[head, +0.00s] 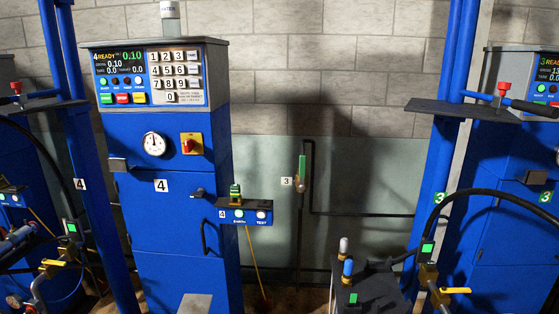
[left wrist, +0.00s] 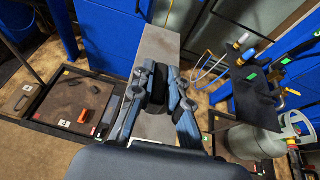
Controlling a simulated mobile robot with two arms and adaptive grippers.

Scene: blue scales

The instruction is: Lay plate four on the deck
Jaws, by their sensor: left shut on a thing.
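My left gripper (left wrist: 158,90) shows in the left wrist view, shut on a flat grey plate (left wrist: 158,45). The plate stretches beyond the fingers and back between them. No number shows on it. A grey piece, probably the same plate, shows at the bottom edge of the head view (head: 195,304). A brown, dark-edged deck (left wrist: 95,92) lies on the floor to the left of the gripper, with a white label near its front edge. The plate is apart from this deck. My right gripper is in neither view.
A small orange-red object (left wrist: 83,116) lies on the deck. A labelled brown plate (left wrist: 18,98) lies further left. A grey gas cylinder (left wrist: 252,141) stands at right, with a dark stand (left wrist: 252,98) beside it. The blue scale cabinet numbered 4 (head: 180,220) rises ahead.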

